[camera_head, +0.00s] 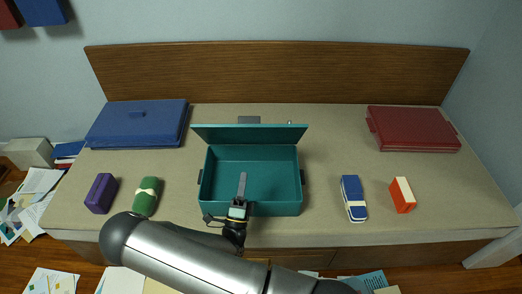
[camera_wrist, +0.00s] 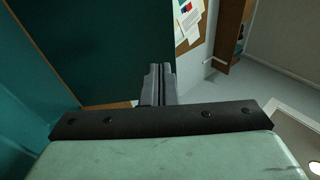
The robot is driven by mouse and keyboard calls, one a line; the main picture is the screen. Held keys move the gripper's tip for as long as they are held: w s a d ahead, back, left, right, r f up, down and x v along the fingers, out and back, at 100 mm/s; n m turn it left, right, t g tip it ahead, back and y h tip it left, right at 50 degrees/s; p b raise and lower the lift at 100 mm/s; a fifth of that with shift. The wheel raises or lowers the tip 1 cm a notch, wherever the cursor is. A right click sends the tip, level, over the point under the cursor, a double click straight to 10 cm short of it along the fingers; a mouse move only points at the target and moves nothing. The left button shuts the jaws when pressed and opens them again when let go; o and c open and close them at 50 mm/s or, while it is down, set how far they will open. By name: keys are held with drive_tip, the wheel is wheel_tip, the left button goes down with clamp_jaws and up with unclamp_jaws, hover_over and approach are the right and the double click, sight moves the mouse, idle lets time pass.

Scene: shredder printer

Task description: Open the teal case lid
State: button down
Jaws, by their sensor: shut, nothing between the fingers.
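The teal case (camera_head: 210,203) sits at the middle of the counter with its inside showing empty. Its lid (camera_head: 250,133) stands raised along the back edge, seen nearly edge-on. My gripper (camera_head: 242,178) is over the front part of the case, its fingers reaching in above the opening. The fingers are shut with nothing between them, apart from the lid. In the wrist view, the shut fingers (camera_wrist: 157,82) point forward, and a dark teal surface of the case (camera_wrist: 95,45) fills the left side.
A blue case (camera_head: 138,124) is at the back left and a dark red case (camera_head: 412,129) at the back right. A purple block (camera_head: 101,193) and a green object (camera_head: 146,197) lie left. A blue-and-white toy vehicle (camera_head: 354,198) and an orange-and-white block (camera_head: 402,195) lie right.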

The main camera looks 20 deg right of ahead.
drive_tip(key=s+d+n+t+y, duration=0.1)
drive_tip(key=s+d+n+y, duration=0.1)
drive_tip(key=n+y, duration=0.2)
approach(251, 130)
drive_tip(key=shift+y, duration=0.3)
drive_tip(key=x, duration=0.6)
drive_tip(key=shift+w+d+r+p, duration=0.2)
drive_tip(key=shift+d+r+p, duration=0.05)
drive_tip(key=shift+r+p, duration=0.1)
drive_tip(key=shift+r, duration=0.1)
